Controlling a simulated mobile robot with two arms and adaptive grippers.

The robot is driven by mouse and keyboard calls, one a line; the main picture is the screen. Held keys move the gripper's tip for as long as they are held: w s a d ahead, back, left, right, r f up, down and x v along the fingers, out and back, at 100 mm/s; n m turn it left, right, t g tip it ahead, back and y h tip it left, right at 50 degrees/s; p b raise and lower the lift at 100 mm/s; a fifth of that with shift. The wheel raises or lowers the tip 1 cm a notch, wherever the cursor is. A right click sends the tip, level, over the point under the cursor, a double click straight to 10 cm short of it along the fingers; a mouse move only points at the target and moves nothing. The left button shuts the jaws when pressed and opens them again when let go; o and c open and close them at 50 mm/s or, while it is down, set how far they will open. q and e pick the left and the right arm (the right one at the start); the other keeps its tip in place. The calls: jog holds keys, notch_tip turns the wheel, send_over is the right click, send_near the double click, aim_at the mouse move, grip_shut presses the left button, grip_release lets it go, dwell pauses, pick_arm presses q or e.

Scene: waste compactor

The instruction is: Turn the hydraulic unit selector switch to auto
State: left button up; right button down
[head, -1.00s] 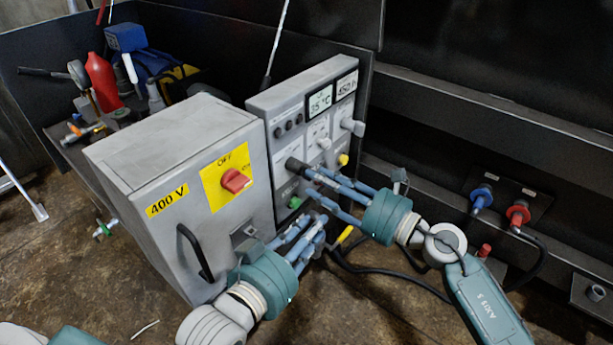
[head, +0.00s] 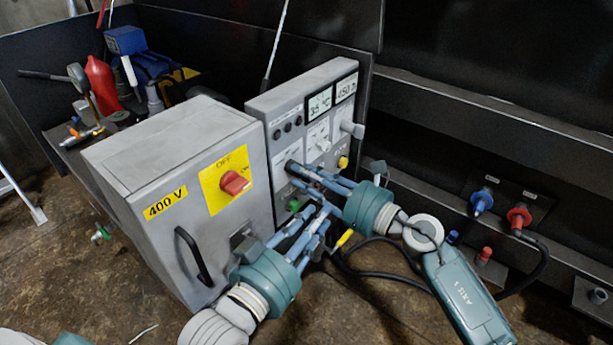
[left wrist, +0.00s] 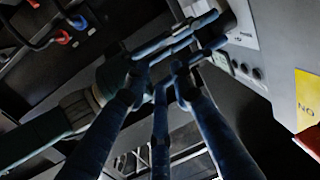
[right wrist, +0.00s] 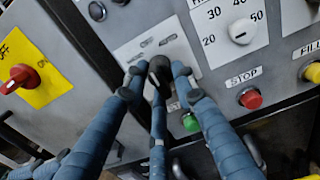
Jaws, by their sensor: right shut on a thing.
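The hydraulic unit's grey control panel (head: 312,95) stands right of the 400 V cabinet. Its black selector switch (right wrist: 160,70) is on the lower left part of the panel front, partly hidden by my fingers. My right gripper (head: 298,172) is shut on the switch; in the right wrist view (right wrist: 156,78) its fingertips lie around the black knob.
The 400 V cabinet (head: 170,150) has a red OFF switch (head: 234,182) and a black handle. A green button (right wrist: 190,122), a red STOP button (right wrist: 250,98) and a white dial (right wrist: 242,31) sit close to my right fingers. Black cables run on the right.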

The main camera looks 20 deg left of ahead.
pick_arm(q)
jog(key=s+a+f+g+y+p, duration=0.2)
jog(key=s+a+f+g, duration=0.1)
jog(key=s+f+g, duration=0.4)
jog(key=s+a+f+g+y+p, duration=0.1)
jog(key=s+a+f+g+p, duration=0.3)
jog(key=f, duration=0.6)
jog(key=s+g, duration=0.2)
jog(key=s, duration=0.6)
jog(key=shift+s+a+f+n+y+p, duration=0.25)
jog(key=shift+s+a+n+y+p, duration=0.05)
jog(key=shift+s+y+p, duration=0.15)
pick_arm(e)
jog(key=shift+s+a+r+m, duration=0.1)
jog(key=shift+m, duration=1.35)
jog(key=shift+s+a+r+m, duration=0.1)
jog(key=shift+m, duration=1.4)
jog(key=shift+s+a+r+m, duration=0.1)
jog(key=shift+m, duration=1.35)
pick_arm(q)
jog(key=shift+w, duration=0.1)
pick_arm(e)
jog(key=c, duration=1.6)
grip_release()
jog(key=shift+c, duration=0.2)
jog(key=shift+w+d, duration=0.1)
jog(key=shift+d, duration=0.05)
